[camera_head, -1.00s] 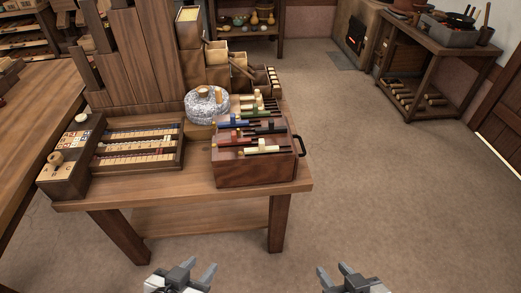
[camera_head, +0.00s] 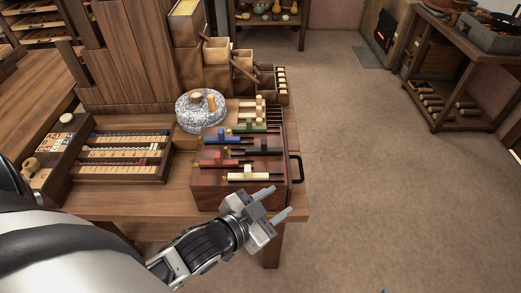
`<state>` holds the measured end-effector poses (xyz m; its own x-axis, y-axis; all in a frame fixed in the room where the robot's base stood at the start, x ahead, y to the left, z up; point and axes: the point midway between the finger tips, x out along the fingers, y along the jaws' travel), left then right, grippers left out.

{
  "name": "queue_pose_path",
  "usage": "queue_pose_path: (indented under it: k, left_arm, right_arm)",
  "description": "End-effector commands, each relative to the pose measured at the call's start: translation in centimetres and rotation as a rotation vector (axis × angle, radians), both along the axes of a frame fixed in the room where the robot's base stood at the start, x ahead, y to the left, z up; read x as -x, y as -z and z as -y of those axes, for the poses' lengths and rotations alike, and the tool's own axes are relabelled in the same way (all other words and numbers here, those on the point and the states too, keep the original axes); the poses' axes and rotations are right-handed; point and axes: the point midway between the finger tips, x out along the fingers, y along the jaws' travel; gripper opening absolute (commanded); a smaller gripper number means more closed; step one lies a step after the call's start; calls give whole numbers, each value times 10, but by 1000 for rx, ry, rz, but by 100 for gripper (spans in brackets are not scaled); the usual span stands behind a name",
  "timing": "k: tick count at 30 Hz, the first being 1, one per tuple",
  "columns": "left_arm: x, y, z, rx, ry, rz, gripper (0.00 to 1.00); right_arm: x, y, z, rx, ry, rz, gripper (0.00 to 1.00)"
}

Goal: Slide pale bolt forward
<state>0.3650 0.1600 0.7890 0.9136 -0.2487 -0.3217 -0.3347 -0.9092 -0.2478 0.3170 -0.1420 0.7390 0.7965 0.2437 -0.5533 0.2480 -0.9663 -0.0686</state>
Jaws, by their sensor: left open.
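The pale bolt (camera_head: 248,175) is a cream bar with a raised knob, lying in the nearest row on top of a dark red-brown wooden box (camera_head: 210,186). Behind it on the box are a red bolt (camera_head: 220,162), a blue bolt (camera_head: 229,138) and a dark bolt (camera_head: 262,151). My left gripper (camera_head: 282,203) is open and empty. In the picture it is just below and right of the pale bolt, near the box's front right corner; I see no contact with the bolt. My right gripper is out of view.
The box stands on a wooden table (camera_head: 175,200) with a black handle (camera_head: 296,168) on its right side. A speckled round stone (camera_head: 200,112) is behind it, and a bead-row tray (camera_head: 122,157) is to its left. Floor (camera_head: 370,180) to the right is clear.

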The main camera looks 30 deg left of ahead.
Motion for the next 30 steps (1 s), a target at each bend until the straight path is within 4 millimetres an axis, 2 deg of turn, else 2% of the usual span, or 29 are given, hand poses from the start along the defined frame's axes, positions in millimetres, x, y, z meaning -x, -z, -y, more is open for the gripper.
queue_pose_path:
  k: [1,2,3,5,6,7,9,11,13,16,17,19,22,25,30]
  left_arm:
    - [-30,-35,-4,-139,92,221,42]
    - [-43,-60,-3,-232,155,366,42]
    - [-55,-94,2,-366,251,569,42]
    - [-59,-140,15,-589,423,883,42]
    - [-54,-161,25,-746,553,1080,42]
    - [-47,-171,30,-865,658,1216,42]
    - [-32,-175,33,-1145,928,1478,42]
    - [-23,-166,20,-1375,1178,1626,42]
    - [-20,-152,-11,-1619,1477,1697,42]
    - [-24,-144,-69,-1879,1861,1639,42]
    - [-25,-144,-86,1884,-1906,-1557,42]
    - [-27,-148,-118,1827,-1927,-1350,42]
    - [-27,-154,-147,1778,-1949,-1179,42]
    - [-27,-151,-154,1760,-1960,-1126,42]
    - [-31,-128,-145,1756,-1961,-1132,42]
  right_arm:
    - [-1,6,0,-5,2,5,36]
    - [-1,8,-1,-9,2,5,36]
    - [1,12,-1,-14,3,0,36]
    - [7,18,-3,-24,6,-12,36]
    - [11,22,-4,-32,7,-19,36]
    - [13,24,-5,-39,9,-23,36]
    - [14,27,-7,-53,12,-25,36]
    - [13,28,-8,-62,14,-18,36]
    - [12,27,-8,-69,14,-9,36]
    - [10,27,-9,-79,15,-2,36]
    - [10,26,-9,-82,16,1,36]
    - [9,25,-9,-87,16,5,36]
    - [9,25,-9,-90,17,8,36]
    - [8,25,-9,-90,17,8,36]
    - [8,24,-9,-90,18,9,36]
